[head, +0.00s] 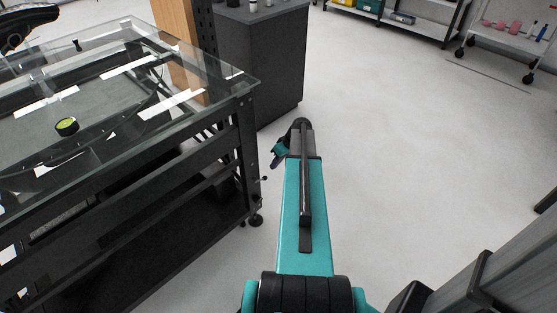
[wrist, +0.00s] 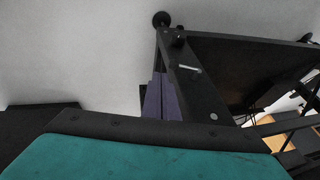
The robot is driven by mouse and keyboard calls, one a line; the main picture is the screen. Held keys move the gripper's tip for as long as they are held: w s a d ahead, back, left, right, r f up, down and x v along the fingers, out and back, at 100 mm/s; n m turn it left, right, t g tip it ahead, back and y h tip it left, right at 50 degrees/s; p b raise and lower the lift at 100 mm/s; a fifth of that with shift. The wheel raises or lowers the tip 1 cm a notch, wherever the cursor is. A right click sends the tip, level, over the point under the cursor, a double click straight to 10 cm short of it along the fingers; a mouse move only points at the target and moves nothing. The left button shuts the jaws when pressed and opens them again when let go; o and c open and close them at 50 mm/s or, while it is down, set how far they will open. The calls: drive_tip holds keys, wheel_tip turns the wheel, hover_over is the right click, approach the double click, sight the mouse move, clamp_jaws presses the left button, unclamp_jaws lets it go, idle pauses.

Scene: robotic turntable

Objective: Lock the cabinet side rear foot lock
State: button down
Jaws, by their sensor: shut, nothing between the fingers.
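The turntable is a black frame (head: 225,170) with a glass top at the left of the head view. Its near right leg ends in a round black foot (head: 256,220) on the floor. I cannot tell whether this is the cabinet side rear foot. In the wrist view a black foot (wrist: 161,18) and a small knob (wrist: 179,38) show at the end of a dark frame bar (wrist: 190,80). No lock position can be made out. My gripper (head: 277,160) is small and partly hidden beside my arm's end. It is shut and empty, right of the frame and apart from the foot.
A dark grey cabinet (head: 280,65) stands behind the turntable, with a wooden panel (head: 178,40) beside it. Clear light floor (head: 400,120) lies to the right. Shelves (head: 415,20) and a wheeled cart (head: 505,45) stand at the back right.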

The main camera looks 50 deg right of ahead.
drive_tip(key=shift+w+a+f, duration=0.25)
drive_tip(key=shift+a+f, duration=0.4)
drive_tip(key=shift+f, duration=0.25)
drive_tip(key=shift+w+a+f, duration=0.25)
drive_tip(key=shift+a+f, duration=0.4)
drive_tip(key=shift+f, duration=0.25)
drive_tip(key=shift+w, duration=0.1)
